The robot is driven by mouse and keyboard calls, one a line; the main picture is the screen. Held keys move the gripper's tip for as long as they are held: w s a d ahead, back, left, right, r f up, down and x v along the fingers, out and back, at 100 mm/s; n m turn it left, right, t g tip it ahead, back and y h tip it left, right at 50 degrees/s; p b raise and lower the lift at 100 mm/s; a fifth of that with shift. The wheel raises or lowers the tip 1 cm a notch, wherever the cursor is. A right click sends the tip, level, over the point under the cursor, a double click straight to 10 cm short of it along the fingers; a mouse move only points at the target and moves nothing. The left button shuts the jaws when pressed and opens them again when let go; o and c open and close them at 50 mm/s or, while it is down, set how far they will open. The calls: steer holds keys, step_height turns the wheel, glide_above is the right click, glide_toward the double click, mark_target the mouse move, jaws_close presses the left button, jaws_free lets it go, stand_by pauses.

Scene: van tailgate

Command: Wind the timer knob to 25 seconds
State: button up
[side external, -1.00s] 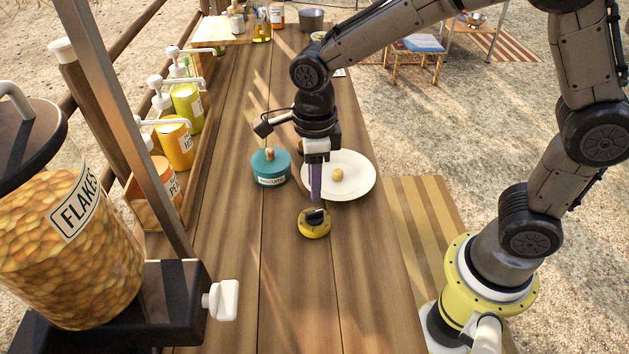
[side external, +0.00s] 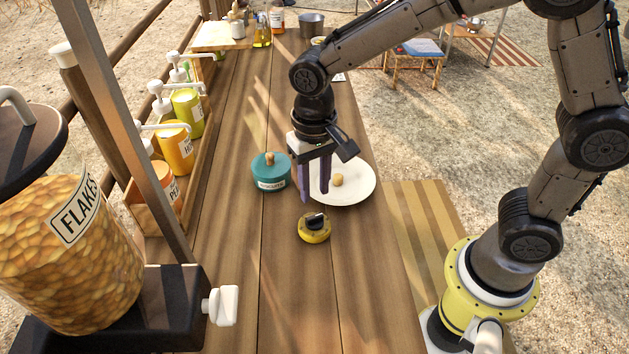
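The timer (side external: 314,229) is a small round yellow body with a black knob on top. It stands on the wooden table toward the front middle. My gripper (side external: 315,195) points down just above and behind the timer, with its two purple fingers apart. Nothing shows between the fingers, and they look clear of the knob. The dial marks on the timer are too small to read.
A white plate (side external: 357,187) with a small round tan item (side external: 337,180) lies right behind my gripper. A teal lidded tin (side external: 270,173) stands to the left. A flakes dispenser (side external: 75,240) fills the left front. The table (side external: 290,300) in front of the timer is clear.

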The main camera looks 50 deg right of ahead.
mark_target(315, 216)
steer(key=n, duration=0.4)
steer(key=shift+n, duration=0.4)
steer(key=n, duration=0.4)
steer(key=shift+n, duration=0.4)
steer(key=n, duration=0.4)
steer(key=shift+r, duration=0.1)
steer(key=n, duration=0.4)
steer(key=shift+n, duration=0.4)
steer(key=shift+f, duration=2.6)
steer(key=shift+f, duration=1.2)
steer(key=shift+c, duration=0.2)
steer(key=c, duration=0.4)
